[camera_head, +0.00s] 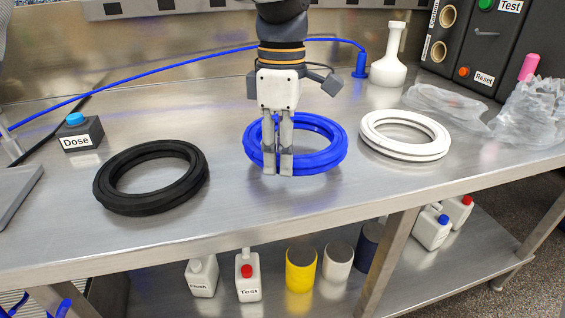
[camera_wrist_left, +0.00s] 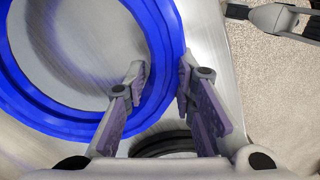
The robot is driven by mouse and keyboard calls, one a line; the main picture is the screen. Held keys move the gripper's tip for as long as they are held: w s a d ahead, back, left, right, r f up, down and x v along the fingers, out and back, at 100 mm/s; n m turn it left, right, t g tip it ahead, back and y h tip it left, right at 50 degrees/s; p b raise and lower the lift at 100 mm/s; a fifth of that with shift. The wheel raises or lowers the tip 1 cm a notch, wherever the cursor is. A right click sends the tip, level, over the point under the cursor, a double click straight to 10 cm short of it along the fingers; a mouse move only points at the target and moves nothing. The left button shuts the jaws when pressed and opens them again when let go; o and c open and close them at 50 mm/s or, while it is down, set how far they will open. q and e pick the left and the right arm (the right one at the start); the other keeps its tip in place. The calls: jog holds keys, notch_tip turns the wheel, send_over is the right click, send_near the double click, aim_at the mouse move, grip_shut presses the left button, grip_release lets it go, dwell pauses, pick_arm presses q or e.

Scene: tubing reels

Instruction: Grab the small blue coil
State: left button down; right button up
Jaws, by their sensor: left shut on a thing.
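The blue coil (camera_head: 322,160) lies on the steel bench between a black coil (camera_head: 125,197) and a white coil (camera_head: 440,150). My left gripper (camera_head: 278,170) points down at the coil's left part and is shut on its ring. In the left wrist view the blue coil (camera_wrist_left: 45,112) fills the upper left, and its band passes between the fingers (camera_wrist_left: 162,78), one inside the ring and one outside. Part of the band is hidden behind the fingers. The black coil shows in part at the bottom (camera_wrist_left: 165,143).
A Dose button box (camera_head: 82,135) stands at the left. A white bottle (camera_head: 389,65), a blue tube (camera_head: 190,62) and a black control box (camera_head: 485,45) are at the back. Clear plastic bags (camera_head: 450,103) lie right. Bottles and jars (camera_head: 300,270) stand on the lower shelf.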

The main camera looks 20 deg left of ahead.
pick_arm(q)
jog(key=s+a+r, duration=0.2)
jog(key=s+r, duration=0.3)
jog(key=s, duration=0.1)
jog(key=s+a+r+p, duration=0.1)
jog(key=s+a+r, duration=0.1)
jog(key=s+r, duration=0.3)
jog(key=shift+s+a, duration=0.4)
jog(key=shift+s, duration=0.7)
pick_arm(e)
jog(key=shift+w+r+t, duration=0.4)
jog(key=shift+w+r, duration=0.3)
jog(key=shift+w, duration=0.1)
